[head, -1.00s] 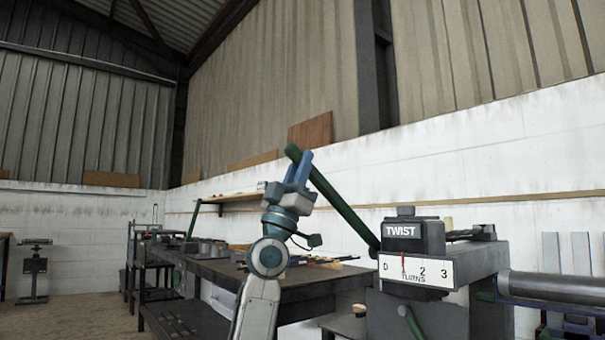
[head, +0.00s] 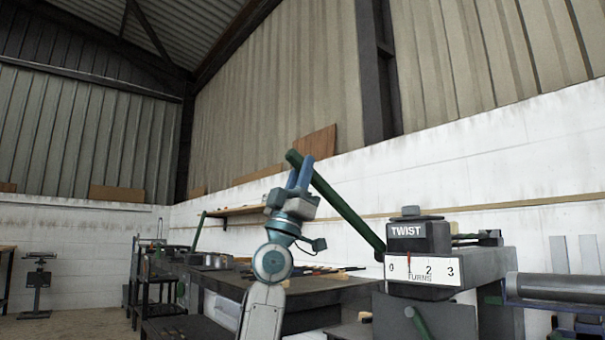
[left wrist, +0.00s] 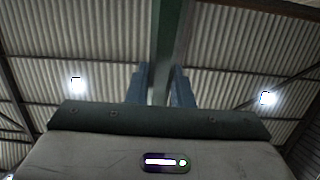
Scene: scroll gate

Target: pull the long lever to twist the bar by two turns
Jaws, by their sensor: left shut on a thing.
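The long green lever (head: 345,210) leans up and to the left from the machine with the dark TWIST box (head: 418,236). My left gripper (head: 300,172) is shut on the lever near its upper end, with the tip sticking out beyond the blue fingers. In the left wrist view the lever (left wrist: 160,45) runs up between the two fingers. The bar itself cannot be made out clearly. My right gripper is not in view.
A dark workbench (head: 315,288) with tools on it stands behind my left arm. A second, shorter green rod (head: 418,322) shows below the dial. A grey cylinder (head: 565,288) lies at the right. A white wall closes the back.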

